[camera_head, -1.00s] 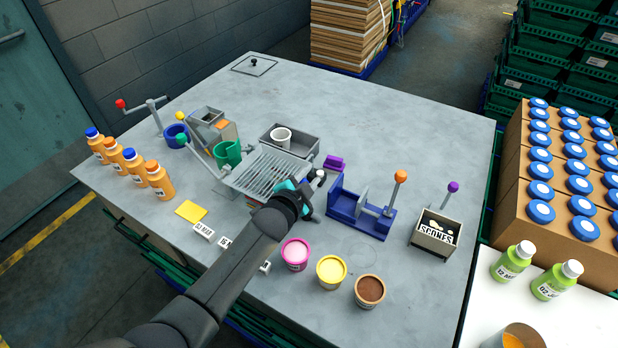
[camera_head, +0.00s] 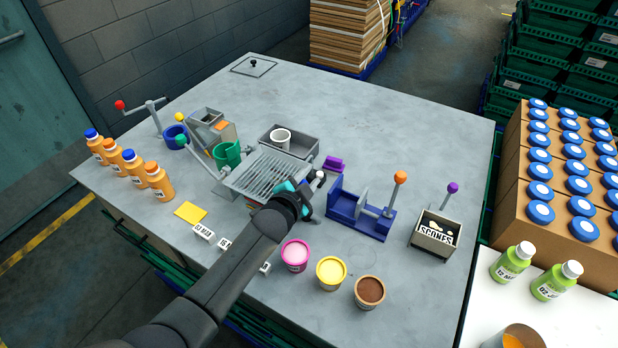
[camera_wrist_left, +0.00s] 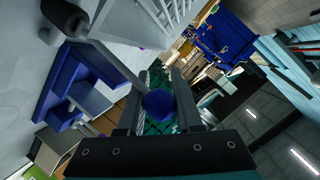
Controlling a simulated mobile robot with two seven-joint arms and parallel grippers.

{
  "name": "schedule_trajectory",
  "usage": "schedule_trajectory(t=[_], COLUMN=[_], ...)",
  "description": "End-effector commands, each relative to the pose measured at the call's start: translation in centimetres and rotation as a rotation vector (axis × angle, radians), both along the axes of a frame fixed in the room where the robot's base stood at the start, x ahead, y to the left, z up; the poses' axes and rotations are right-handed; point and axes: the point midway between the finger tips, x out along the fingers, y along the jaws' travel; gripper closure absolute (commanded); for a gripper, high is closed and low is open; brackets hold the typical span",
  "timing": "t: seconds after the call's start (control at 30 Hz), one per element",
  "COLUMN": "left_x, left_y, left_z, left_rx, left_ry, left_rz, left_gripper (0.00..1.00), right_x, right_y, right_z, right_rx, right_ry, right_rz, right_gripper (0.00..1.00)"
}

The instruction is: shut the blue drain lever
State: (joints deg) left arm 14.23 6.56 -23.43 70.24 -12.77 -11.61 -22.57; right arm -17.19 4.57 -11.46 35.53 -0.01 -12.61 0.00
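The lever's blue ball knob (camera_wrist_left: 158,104) sits at the end of a thin grey rod (camera_wrist_left: 118,62) in the left wrist view. My left gripper (camera_wrist_left: 160,98) has its two fingers on either side of this knob, and the gap is about as wide as the ball. In the head view my left gripper (camera_head: 305,193) is over the front right corner of the grey slatted rack (camera_head: 268,172). There it hides the blue knob and most of the lever. My right gripper is not in view.
A blue fixture (camera_head: 358,212) with an orange-knobbed lever (camera_head: 400,177) stands just right of my left gripper. Pink (camera_head: 295,256), yellow (camera_head: 331,271) and brown (camera_head: 369,291) tubs stand in front. A grey bin (camera_head: 289,141) lies behind. The back right of the table is clear.

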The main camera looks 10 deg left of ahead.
Motion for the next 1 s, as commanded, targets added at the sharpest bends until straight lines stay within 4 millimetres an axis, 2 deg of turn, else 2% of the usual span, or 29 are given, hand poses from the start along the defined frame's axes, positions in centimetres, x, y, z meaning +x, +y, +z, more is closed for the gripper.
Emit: schedule_trajectory(t=[0.03, 0.27, 0.67, 1.0], left_x=[-0.7, -0.6, -0.9, -4.8], left_y=[0.3, 0.3, 0.3, 1.3], left_z=[-1.6, -1.3, -0.7, 0.9], left_rx=[0.012, 0.010, 0.007, 0.007], left_ry=[0.035, 0.029, 0.021, 0.021], left_rz=[0.006, 0.006, 0.005, 0.003], left_gripper=[0.63, 0.37, 0.36, 0.36], right_x=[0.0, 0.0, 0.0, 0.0], right_y=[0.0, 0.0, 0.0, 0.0], right_z=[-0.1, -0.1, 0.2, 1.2], right_rx=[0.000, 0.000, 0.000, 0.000], right_ry=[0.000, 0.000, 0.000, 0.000], right_rz=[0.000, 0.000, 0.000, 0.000], right_gripper=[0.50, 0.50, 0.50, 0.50])
